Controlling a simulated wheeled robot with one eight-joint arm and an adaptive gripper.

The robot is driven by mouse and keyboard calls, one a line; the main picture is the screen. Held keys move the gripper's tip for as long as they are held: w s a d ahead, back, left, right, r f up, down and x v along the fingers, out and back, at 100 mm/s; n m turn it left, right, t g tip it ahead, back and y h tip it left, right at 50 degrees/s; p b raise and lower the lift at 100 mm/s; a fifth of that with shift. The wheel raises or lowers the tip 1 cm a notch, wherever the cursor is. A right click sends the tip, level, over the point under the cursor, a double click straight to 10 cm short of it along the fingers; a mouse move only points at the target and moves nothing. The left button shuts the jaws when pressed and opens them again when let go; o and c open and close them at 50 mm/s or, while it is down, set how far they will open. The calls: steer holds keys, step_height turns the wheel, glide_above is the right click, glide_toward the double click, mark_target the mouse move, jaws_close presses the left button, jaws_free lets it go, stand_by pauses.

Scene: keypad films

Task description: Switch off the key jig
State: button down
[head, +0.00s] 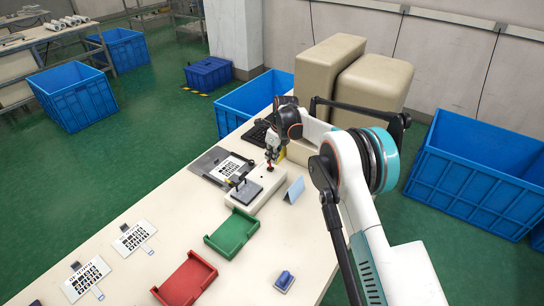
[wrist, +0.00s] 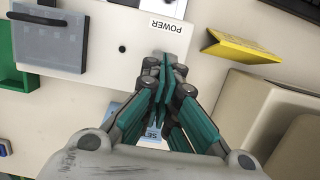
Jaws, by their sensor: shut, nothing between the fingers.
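The key jig (head: 246,203) is a pale box on the table with a dark grey plate on its near end. In the wrist view the jig (wrist: 95,85) shows the grey plate, a small black knob and a POWER label (wrist: 163,22). In the wrist view my gripper (wrist: 165,72) is shut and empty, just beside the POWER label. Its fingers cover the spot near the label, so the switch's position cannot be told.
A yellow card (wrist: 240,52) stands right of the jig in the wrist view. A light blue card (head: 294,190), green tray (head: 231,246), red tray (head: 187,292) and printed sheets are on the table (head: 160,200). Beige bulky blocks (head: 330,72) stand behind my arm.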

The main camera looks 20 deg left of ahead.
steer(key=shift+r, duration=0.15)
steer(key=shift+r, duration=0.65)
steer(key=shift+d+r, duration=0.1)
steer(key=shift+r, duration=0.2)
steer(key=v, duration=1.1)
steer(key=shift+r, duration=0.2)
